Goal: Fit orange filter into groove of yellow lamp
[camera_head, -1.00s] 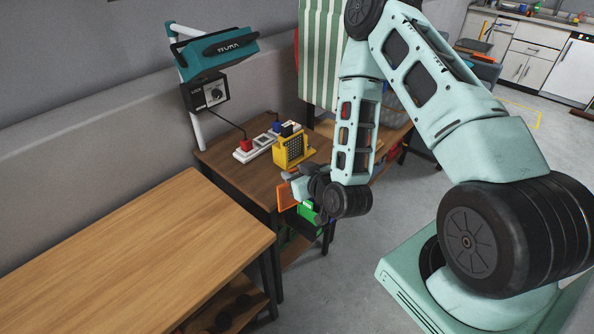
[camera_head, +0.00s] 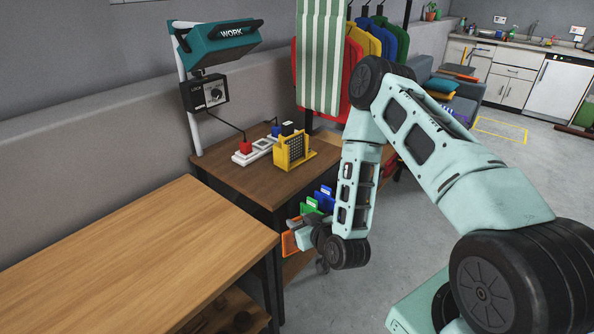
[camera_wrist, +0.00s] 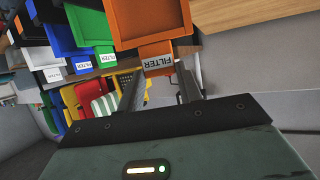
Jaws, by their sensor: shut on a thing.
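The yellow lamp (camera_head: 293,150) stands upright on the dark wooden table, with a dark grid on its face. The orange filter (camera_head: 290,243) is at my gripper (camera_head: 303,232), low in front of that table and apart from the lamp. In the wrist view, my gripper (camera_wrist: 160,90) is shut on the tab of the orange filter (camera_wrist: 150,22), which carries a FILTER label. The groove of the lamp cannot be made out.
A power strip (camera_head: 254,152) with plugs lies beside the lamp. Green (camera_wrist: 90,25) and blue (camera_wrist: 57,38) filters hang near the table's side. A light wooden table (camera_head: 130,260) stands at the left. A teal work lamp (camera_head: 218,42) is behind.

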